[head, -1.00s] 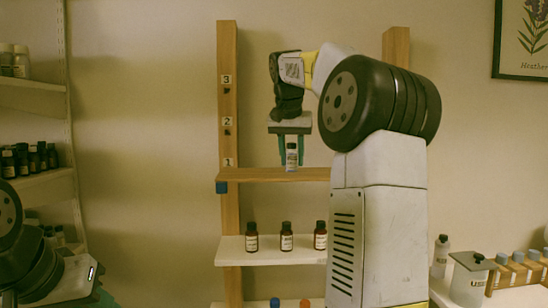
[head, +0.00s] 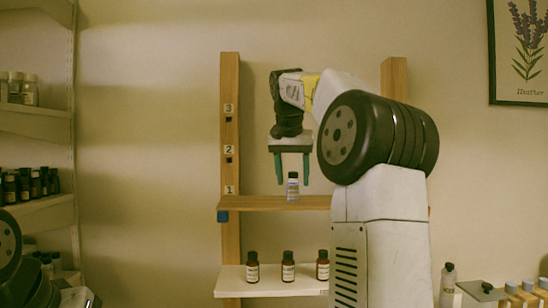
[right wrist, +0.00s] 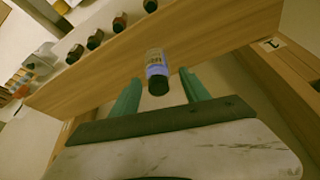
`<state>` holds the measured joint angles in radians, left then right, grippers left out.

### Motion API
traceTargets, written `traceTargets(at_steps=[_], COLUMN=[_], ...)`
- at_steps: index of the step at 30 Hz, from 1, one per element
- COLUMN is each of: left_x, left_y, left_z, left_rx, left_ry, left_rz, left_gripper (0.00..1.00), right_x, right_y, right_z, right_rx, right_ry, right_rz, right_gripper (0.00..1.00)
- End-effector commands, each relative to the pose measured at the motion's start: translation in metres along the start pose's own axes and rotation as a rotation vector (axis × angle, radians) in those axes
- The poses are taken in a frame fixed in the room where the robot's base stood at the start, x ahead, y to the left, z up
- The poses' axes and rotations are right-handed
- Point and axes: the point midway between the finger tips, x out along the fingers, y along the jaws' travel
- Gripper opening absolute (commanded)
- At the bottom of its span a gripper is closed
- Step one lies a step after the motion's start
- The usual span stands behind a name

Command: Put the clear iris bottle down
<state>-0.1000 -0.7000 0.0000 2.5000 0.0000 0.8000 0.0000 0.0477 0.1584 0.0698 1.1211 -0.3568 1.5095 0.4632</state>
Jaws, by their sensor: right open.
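The clear iris bottle (head: 293,187), a small bottle with a dark cap and a pale label, stands upright on the wooden shelf (head: 255,203) by the mark 1. My right gripper (head: 293,182) is open above and around the bottle's top, its green fingers apart from it on both sides. In the right wrist view the bottle (right wrist: 156,72) stands just beyond the open fingertips (right wrist: 160,85). My left gripper does not show; only dark and white parts of my left arm are at the lower left of the head view.
Several brown bottles (head: 288,266) stand in a row on the white shelf (head: 240,280) below. Wooden posts (head: 230,130) rise at both sides of the wooden shelf. Side shelves with bottles (head: 30,185) are at the left. A pale bottle (head: 447,280) stands at the lower right.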

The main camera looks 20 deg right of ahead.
Motion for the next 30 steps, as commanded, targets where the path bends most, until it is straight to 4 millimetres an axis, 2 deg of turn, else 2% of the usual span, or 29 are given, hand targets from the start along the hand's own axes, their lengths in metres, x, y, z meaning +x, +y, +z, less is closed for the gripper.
traceTargets(at_steps=[1, 6, 12, 18, 24, 28, 30], left_x=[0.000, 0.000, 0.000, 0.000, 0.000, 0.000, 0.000], left_y=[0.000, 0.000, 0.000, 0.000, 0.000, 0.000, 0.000], left_z=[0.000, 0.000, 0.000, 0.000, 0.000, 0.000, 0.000], left_rx=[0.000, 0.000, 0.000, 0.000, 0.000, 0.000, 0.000], left_ry=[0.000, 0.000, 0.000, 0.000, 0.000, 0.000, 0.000], left_rz=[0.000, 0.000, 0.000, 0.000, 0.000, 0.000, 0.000], left_gripper=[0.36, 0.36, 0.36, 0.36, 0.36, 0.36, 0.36], right_x=[-0.013, -0.051, -0.080, -0.092, -0.093, -0.091, -0.088], right_y=[-0.001, -0.001, -0.001, 0.000, 0.000, -0.002, -0.003], right_z=[-0.001, -0.001, -0.001, 0.000, 0.003, 0.016, 0.029], right_rx=[0.000, 0.001, 0.000, 0.000, -0.010, -0.065, -0.112], right_ry=[0.005, 0.004, 0.002, 0.001, 0.001, 0.011, 0.018], right_rz=[-0.003, -0.002, -0.001, 0.000, -0.003, -0.025, -0.047], right_gripper=[0.54, 0.54, 0.54, 0.54, 0.54, 0.54, 0.54])
